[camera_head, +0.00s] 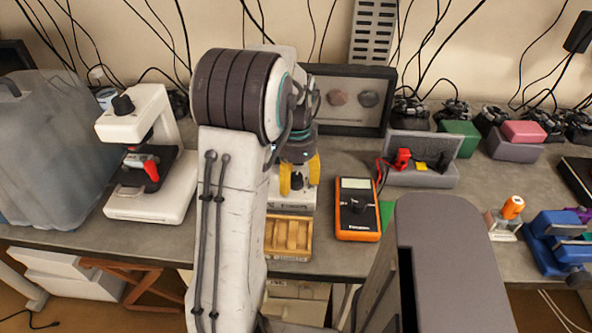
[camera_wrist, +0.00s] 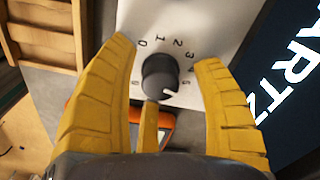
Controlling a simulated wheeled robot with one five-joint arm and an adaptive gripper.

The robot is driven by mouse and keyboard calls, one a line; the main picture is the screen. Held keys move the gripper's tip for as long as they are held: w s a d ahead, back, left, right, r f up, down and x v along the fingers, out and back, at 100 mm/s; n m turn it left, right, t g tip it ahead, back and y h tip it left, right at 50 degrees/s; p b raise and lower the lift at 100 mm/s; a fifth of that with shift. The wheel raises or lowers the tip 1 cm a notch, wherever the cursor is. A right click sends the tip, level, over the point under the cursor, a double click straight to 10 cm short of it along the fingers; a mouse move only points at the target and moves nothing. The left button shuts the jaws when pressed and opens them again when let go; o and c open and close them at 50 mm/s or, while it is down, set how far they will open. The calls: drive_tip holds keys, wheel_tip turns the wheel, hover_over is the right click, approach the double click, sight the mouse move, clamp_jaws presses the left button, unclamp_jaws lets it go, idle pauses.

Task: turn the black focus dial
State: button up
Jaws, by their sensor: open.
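A black round dial (camera_wrist: 160,76) sits on a white panel (camera_wrist: 205,25) with numbers printed around it. Its white mark points to the lower right in the wrist view. In the head view the dial (camera_head: 297,181) shows small on a white device (camera_head: 292,202). My gripper (camera_head: 299,186) is open above this device, its yellow fingers pointing down. In the wrist view my gripper (camera_wrist: 166,52) has one finger on each side of the dial, with gaps, and a third finger below it. No finger visibly touches the dial; finger height is hard to judge.
A wooden tray (camera_head: 272,253) lies in front of the device, and an orange multimeter (camera_head: 342,233) right of it. A white microscope (camera_head: 178,187) with its own black knob (camera_head: 123,105) stands left. A black-framed panel (camera_head: 377,75) stands behind.

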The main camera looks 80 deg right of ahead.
sight(296, 176)
wheel_tip(296, 176, up, 12)
idle(0.6)
drive_tip(key=shift+f, duration=0.1)
idle(0.7)
